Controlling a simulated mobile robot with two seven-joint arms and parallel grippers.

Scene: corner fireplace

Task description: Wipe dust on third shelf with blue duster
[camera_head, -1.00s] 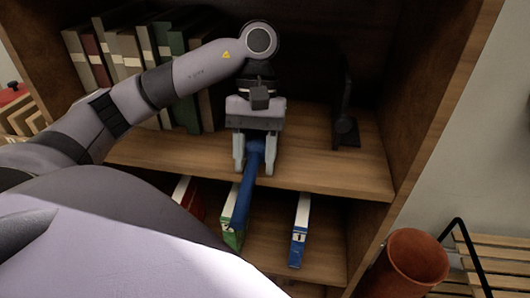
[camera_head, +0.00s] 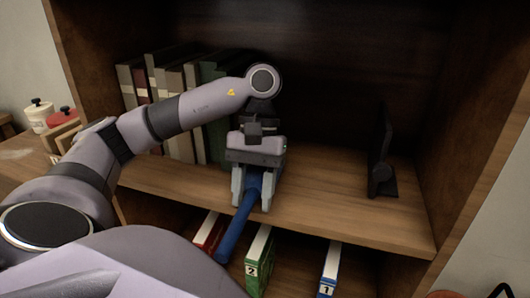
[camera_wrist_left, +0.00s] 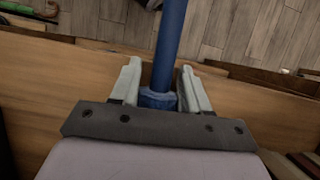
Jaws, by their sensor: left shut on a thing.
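My left gripper (camera_head: 254,188) is shut on the blue duster (camera_head: 235,228), just above the front part of the wooden shelf (camera_head: 325,205). The duster's blue handle slants down and out past the shelf's front edge. In the left wrist view, the handle (camera_wrist_left: 170,45) runs up between the two fingers of the gripper (camera_wrist_left: 160,88), over the floor beyond the edge. The duster's other end is hidden by the gripper. I cannot make out dust on the shelf. My right gripper is not in view.
A row of books (camera_head: 178,100) stands at the shelf's left, behind my left arm. A black bookend (camera_head: 382,165) stands to the right. Numbered binders, one green (camera_head: 259,262), stand on the shelf below. The shelf between gripper and bookend is clear.

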